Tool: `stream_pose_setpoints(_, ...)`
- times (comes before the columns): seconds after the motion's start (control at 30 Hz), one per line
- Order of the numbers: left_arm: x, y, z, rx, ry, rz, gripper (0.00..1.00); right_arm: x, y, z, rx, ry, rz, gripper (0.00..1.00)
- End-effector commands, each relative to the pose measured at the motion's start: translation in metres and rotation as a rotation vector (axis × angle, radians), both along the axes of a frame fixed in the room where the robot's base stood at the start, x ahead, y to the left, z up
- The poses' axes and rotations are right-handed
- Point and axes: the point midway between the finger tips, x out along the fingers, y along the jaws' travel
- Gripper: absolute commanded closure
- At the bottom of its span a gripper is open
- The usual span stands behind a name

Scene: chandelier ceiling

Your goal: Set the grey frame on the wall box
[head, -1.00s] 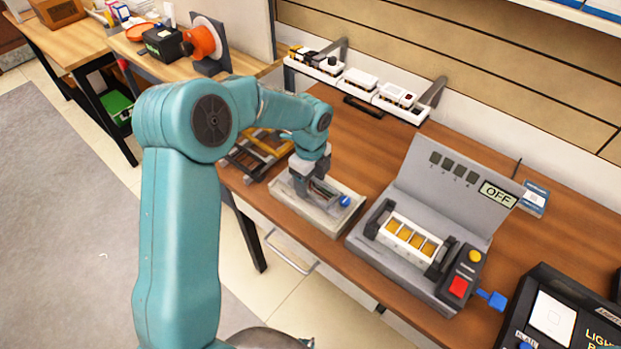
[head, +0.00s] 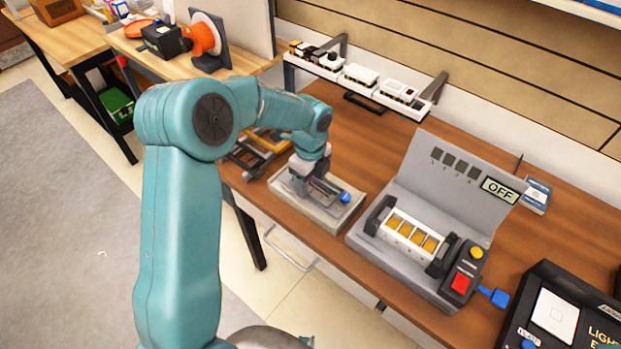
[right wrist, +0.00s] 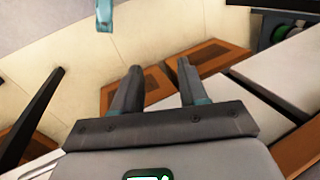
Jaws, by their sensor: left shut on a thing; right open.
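My left gripper (head: 311,178) reaches down over a pale grey holder (head: 292,207) with a blue knob (head: 345,197). It is shut on a narrow grey piece that looks like the grey frame (head: 325,188); the fingers hide part of it. I cannot tell whether the piece touches the holder. To the right, a white housing with several orange cells, possibly the wall box (head: 412,234), sits between dark clamps on a grey test stand (head: 395,262). In the right wrist view my right gripper (right wrist: 157,88) is open and empty.
The stand's upright panel reads "OFF" (head: 500,190); red and yellow buttons sit at its right. A black light box (head: 568,300) stands front right. A wall rail (head: 375,92) holds small devices. Yellow and dark frames (head: 255,150) lie behind my left arm. Bare wood separates holder and stand.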

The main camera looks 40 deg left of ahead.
Motion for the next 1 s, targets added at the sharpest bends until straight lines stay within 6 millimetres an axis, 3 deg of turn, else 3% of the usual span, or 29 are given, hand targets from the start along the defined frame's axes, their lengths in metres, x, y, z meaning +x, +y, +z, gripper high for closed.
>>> stream_pose_setpoints(0.9, 0.0, 0.0001, -0.0046, 0.0, 0.0, 0.0, 0.64, 0.0, 0.0, -0.0018, 0.0, 0.0, 0.0, 0.57)
stream_pose_setpoints(0.93, 0.0, 0.0001, -0.0046, 0.0, 0.0, 0.0, 0.25, 0.0, 0.0, -0.0018, 0.0, 0.0, 0.0, 0.57)
stream_pose_setpoints(1.0, 0.0, 0.0001, -0.0045, 0.0, 0.0, 0.0, 0.05, 0.0001, 0.0, -0.0018, 0.0, 0.0, 0.0, 0.57)
